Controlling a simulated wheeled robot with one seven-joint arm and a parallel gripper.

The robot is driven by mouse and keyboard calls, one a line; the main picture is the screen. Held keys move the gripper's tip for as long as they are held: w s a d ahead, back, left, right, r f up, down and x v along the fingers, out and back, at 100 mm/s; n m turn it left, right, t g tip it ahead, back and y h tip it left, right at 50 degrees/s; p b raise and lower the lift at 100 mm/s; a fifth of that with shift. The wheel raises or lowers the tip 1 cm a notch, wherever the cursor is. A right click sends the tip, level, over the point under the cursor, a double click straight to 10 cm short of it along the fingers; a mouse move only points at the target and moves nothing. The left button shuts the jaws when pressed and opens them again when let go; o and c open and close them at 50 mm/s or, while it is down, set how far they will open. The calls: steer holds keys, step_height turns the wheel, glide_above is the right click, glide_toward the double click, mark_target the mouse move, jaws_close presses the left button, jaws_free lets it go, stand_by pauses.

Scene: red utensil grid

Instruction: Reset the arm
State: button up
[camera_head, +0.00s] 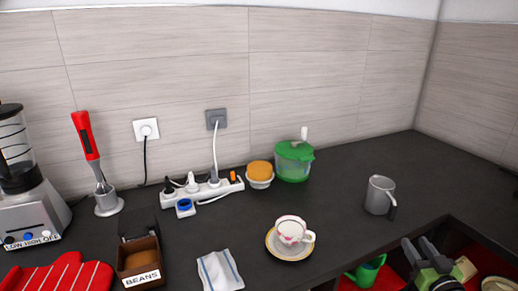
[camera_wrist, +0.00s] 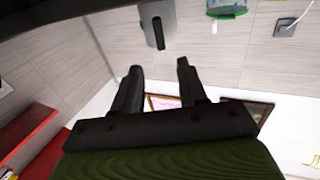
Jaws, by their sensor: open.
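My gripper (camera_head: 418,243) is at the lower right in the head view, over the red-lined space at the counter's front edge. Its two dark fingers are apart with nothing between them. In the wrist view the fingers (camera_wrist: 159,67) are also spread and empty. That view is turned over, with the grey metal pitcher (camera_wrist: 158,24) at the top, beyond the fingertips and apart from them. In the head view the pitcher (camera_head: 379,195) stands upright on the dark counter, behind my gripper.
A teacup on a saucer (camera_head: 289,252) stands left of my gripper. A green cup (camera_head: 368,271) lies in the red-lined space. A green-lidded container (camera_head: 293,161), power strip (camera_head: 203,189), blender (camera_head: 28,205) and beans box (camera_head: 139,262) stand farther left. The right counter is clear.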

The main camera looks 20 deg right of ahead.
steer(key=w+a+r+n+y, duration=0.1)
steer(key=w+a+y, duration=0.1)
steer(key=a, duration=0.1)
steer(key=w+a+r+n+g+y+p, duration=0.1)
steer(key=w+a+y, duration=0.1)
steer(key=a, duration=0.2)
steer(key=w+a+r+n+y, duration=0.1)
steer(key=w+a+n+y, duration=0.1)
steer(key=w+a, duration=0.1)
steer(key=shift+w+a+r+p, duration=0.1)
steer(key=shift+a+r+p, duration=0.15)
steer(key=shift+p, duration=0.1)
steer(key=s+a+r+n+g+y+p, duration=0.1)
steer(key=a+r+g, duration=0.15)
steer(key=a, duration=0.55)
steer(key=a+r+n+g+y+p, duration=0.1)
steer(key=a+n+g+p, duration=0.15)
steer(key=a, duration=0.55)
steer(key=s+a+r+g+y, duration=0.15)
steer(key=a+g, duration=0.25)
steer(key=a, duration=0.4)
steer(key=s+a+r+m+g+h+p, duration=0.1)
steer(key=s+r, duration=0.3)
steer(key=s, duration=0.4)
steer(key=s+a+r+m+h+p, duration=0.3)
steer(key=s, duration=0.5)
steer(key=shift+s+a+r+g, duration=0.2)
steer(key=shift+a+r+g, duration=0.1)
steer(key=shift+r+g, duration=0.1)
